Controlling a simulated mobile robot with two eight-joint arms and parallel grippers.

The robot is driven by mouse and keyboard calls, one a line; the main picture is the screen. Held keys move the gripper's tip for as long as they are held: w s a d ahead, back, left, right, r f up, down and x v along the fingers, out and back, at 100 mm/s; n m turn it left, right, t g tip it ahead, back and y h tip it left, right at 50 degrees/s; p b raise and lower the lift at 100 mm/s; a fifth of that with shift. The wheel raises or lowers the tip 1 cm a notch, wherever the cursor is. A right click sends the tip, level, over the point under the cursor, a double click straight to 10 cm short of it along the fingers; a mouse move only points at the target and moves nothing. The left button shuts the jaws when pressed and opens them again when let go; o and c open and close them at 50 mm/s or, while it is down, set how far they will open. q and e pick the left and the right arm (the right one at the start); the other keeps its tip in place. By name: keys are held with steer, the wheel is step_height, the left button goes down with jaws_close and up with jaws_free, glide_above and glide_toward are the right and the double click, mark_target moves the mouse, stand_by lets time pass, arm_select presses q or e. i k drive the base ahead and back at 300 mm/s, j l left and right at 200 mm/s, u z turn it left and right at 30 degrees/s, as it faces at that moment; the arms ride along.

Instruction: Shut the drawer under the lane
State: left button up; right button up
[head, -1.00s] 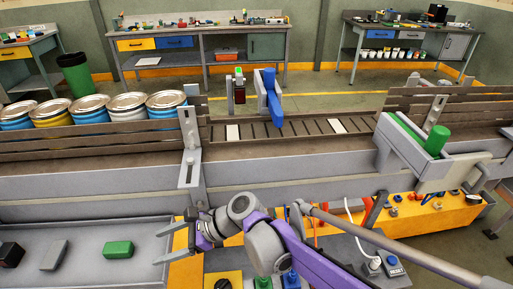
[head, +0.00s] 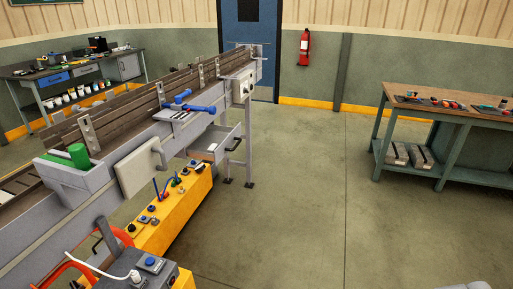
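The lane (head: 150,95) runs from the lower left to the upper middle of the head view. Under its far end a grey drawer (head: 222,152) stands pulled out, with its open top showing. A dark handle (head: 234,144) is on its front. A small pale item (head: 212,147) seems to lie inside; it is too small to make out.
Open floor (head: 300,190) lies right of the drawer, up to a wooden-topped workbench (head: 450,107).

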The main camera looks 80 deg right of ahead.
mark_target(215, 140)
steer(key=z, duration=1.75)
steer(key=j+z, duration=0.25)
steer(key=z, duration=0.25)
steer(key=i+j+z, duration=0.1)
steer(key=j+z, duration=0.2)
steer(key=z, duration=0.2)
steer(key=j, duration=0.2)
